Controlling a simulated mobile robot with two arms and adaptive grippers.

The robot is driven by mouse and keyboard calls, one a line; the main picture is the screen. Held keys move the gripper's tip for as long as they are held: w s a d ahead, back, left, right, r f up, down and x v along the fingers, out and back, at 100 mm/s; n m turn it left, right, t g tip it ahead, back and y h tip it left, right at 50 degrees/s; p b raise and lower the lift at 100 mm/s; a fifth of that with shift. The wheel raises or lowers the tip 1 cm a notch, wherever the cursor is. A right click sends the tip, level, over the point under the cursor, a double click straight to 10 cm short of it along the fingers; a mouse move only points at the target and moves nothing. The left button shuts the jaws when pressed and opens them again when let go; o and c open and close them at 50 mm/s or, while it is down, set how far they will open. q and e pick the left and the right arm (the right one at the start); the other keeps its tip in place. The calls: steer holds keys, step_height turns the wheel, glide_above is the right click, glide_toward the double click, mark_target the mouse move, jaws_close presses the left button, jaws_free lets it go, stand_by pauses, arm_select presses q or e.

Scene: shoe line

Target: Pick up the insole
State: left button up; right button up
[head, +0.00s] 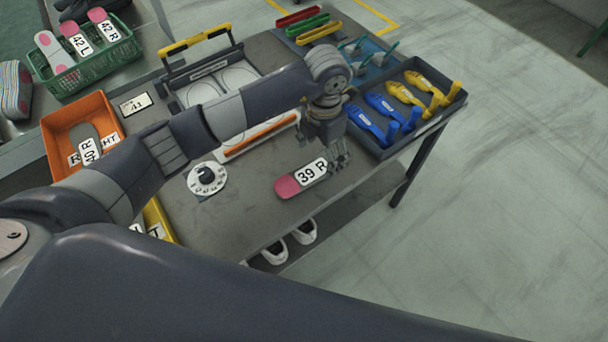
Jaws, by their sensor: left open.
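An insole with a pink heel patch (288,187) and a white label "39 R" lies flat on the grey table (245,215), near its front right edge. My left gripper (340,157) is open above the insole's far right end, pointing down. Its fingers hide part of that end, and I cannot tell whether they touch it. My right gripper is not in view. More pink-patched insoles, labelled "42 L" and "42 R", are in a green basket (112,57) at the upper left.
A dark tray (440,118) with blue and yellow shoe forms stands right of my gripper. A white dial (207,190) is left of the insole. An orange bin (62,125) stands farther left. White shoes (275,252) sit on the shelf below. Floor at right is clear.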

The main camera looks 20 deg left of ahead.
mark_target(316, 170)
arm_select(q)
steer(key=f, duration=0.3)
steer(key=f+p, duration=0.1)
steer(key=shift+a+f, duration=0.15)
steer(key=shift+a, duration=0.25)
steer(key=shift+w+f, duration=0.1)
steer(key=shift+f, duration=0.45)
steer(key=shift+f, duration=0.25)
steer(key=shift+c, duration=0.5)
steer(key=c, duration=1)
